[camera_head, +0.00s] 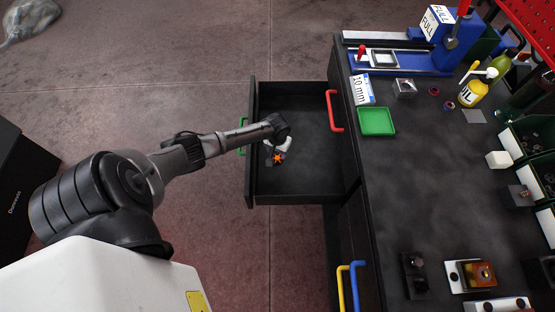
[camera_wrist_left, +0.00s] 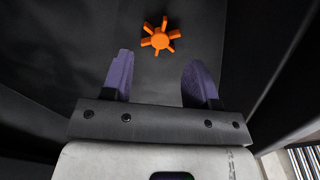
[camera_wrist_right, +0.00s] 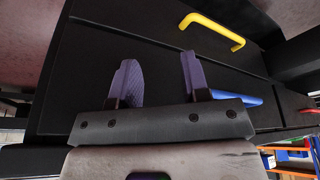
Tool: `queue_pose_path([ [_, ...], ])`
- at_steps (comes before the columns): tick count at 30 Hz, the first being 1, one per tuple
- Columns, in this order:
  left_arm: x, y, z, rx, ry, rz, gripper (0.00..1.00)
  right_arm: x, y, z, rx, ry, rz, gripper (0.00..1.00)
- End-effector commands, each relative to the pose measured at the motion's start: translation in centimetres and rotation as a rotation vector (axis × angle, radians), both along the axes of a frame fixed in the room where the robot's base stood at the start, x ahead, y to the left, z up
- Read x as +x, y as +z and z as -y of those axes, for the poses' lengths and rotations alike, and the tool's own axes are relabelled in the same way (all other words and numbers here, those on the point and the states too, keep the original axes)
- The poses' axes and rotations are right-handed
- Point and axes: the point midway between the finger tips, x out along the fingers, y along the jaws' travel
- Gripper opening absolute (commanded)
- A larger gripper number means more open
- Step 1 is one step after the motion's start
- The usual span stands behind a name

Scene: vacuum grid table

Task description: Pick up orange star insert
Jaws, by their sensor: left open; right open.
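The orange star insert (camera_head: 278,158) lies on the floor of the open black drawer (camera_head: 310,181). In the left wrist view the star insert (camera_wrist_left: 160,38) has several stubby arms and lies beyond my fingertips, roughly centred between them. My left gripper (camera_wrist_left: 160,78) is open and empty, reaching down into the drawer; in the head view its white body (camera_head: 279,146) is right beside the star. My right gripper (camera_wrist_right: 157,75) is open and empty in front of dark drawer fronts; it does not show in the head view.
The drawer has a green handle (camera_head: 243,137) and raised side walls around the gripper. The workbench (camera_head: 435,180) on the right holds a green tray (camera_head: 376,121), a blue vise, an oil bottle and bins. Yellow (camera_wrist_right: 212,30) and blue handles are near my right gripper.

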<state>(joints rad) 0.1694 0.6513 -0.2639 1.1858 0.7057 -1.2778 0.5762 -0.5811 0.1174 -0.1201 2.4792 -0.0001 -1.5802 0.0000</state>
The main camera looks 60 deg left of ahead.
Motion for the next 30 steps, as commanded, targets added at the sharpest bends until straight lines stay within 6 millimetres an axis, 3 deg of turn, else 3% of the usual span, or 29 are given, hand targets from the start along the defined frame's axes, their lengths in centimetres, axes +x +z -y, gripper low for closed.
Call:
queue_pose_path([
  [12,0.1,-4.7,-0.1,0.0,0.0,-0.001,0.54,0.1,-2.8,-0.1,0.003,-0.001,0.002,0.43],
  [23,0.1,-5.2,-0.1,0.001,-0.001,-0.001,0.54,0.1,-2.9,0.1,-0.005,0.004,0.002,0.43],
  [30,0.0,-5.2,-0.1,0.001,-0.001,-0.001,0.32,0.1,-2.9,0.2,-0.008,0.005,0.002,0.43],
])
